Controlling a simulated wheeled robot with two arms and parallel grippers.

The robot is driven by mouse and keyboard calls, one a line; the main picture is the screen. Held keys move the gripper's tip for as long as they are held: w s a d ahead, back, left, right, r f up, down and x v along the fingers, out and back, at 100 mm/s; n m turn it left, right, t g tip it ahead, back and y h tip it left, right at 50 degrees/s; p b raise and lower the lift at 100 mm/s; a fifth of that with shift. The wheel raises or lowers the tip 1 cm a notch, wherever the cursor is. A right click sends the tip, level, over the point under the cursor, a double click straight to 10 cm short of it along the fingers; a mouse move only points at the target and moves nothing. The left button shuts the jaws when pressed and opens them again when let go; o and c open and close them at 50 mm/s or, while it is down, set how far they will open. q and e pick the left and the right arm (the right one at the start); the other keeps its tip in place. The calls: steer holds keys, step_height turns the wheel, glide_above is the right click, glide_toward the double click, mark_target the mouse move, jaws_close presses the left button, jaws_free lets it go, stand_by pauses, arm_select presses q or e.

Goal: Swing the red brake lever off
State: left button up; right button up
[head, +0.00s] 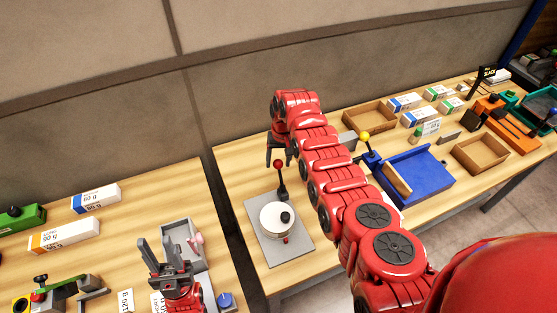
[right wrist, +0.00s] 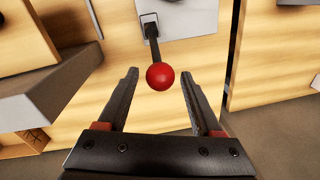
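The brake lever is a black arm with a red ball knob (head: 279,164). My right gripper (head: 278,155) is above and around the height of the red ball. In the right wrist view the red ball (right wrist: 160,76) sits between the tips of my open right fingers (right wrist: 160,72), with gaps on both sides and no visible contact. My left gripper (head: 155,243) is open and empty at lower left, over the other table.
A gap separates the two tables.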

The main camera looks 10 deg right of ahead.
jaws_close()
stand_by(1.2)
